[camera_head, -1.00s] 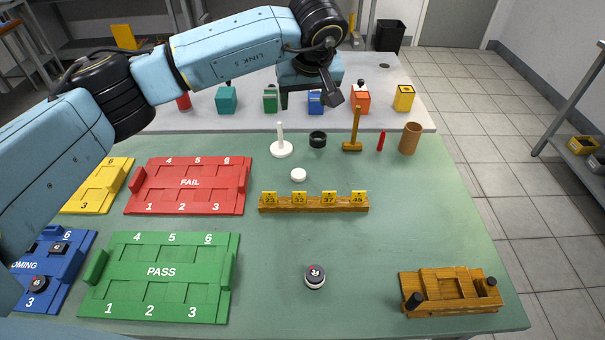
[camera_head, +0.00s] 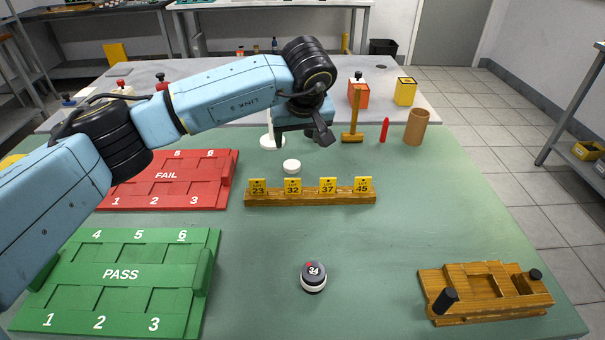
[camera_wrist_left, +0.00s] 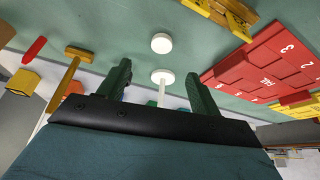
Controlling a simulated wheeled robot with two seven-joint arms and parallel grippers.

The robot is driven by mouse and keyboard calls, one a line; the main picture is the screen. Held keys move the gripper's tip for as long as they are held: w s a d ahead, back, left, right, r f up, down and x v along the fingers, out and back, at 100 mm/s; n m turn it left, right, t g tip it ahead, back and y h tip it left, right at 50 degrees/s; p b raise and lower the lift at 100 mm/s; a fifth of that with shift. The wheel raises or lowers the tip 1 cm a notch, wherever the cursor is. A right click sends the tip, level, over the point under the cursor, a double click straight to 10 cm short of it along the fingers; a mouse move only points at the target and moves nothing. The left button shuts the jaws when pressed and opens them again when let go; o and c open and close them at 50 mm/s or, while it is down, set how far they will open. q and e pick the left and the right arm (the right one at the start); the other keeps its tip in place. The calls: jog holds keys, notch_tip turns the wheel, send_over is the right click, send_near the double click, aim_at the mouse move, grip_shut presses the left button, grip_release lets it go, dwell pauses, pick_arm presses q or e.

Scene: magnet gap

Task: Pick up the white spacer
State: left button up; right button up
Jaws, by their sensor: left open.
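The white spacer (camera_head: 291,166) is a small round disc lying flat on the green table, behind the yellow number tags. It also shows in the left wrist view (camera_wrist_left: 161,43), beyond the fingertips and near the middle. My left gripper (camera_head: 304,134) is in the air above the table, behind the spacer in the picture. In the left wrist view its two green fingers (camera_wrist_left: 159,72) are apart with nothing held between them. A white stand with an upright post (camera_wrist_left: 163,77) shows between the fingers, farther off. My right gripper is out of view.
A wooden rail (camera_head: 310,198) with tags stands in front of the spacer. A mallet (camera_head: 352,133), red stick (camera_head: 384,130) and brown cylinder (camera_head: 416,127) stand right. Red FAIL (camera_head: 166,175) and green PASS (camera_head: 120,274) trays lie left. The front middle holds a dark-topped round piece (camera_head: 313,276).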

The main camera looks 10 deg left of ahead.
pick_arm(q)
jog(key=b, duration=0.1)
send_near(292, 165)
jog(key=shift+d+x, duration=0.2)
jog(key=shift+x, duration=0.95)
jog(key=shift+b+x, duration=1.25)
jog(key=shift+x, duration=1.35)
jog(key=shift+w+a+f, duration=0.1)
jog(key=shift+a+f, duration=0.1)
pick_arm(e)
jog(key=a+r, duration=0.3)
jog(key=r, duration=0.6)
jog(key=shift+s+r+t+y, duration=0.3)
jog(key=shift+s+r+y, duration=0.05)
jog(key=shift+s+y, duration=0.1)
pick_arm(q)
jog(key=c, duration=1)
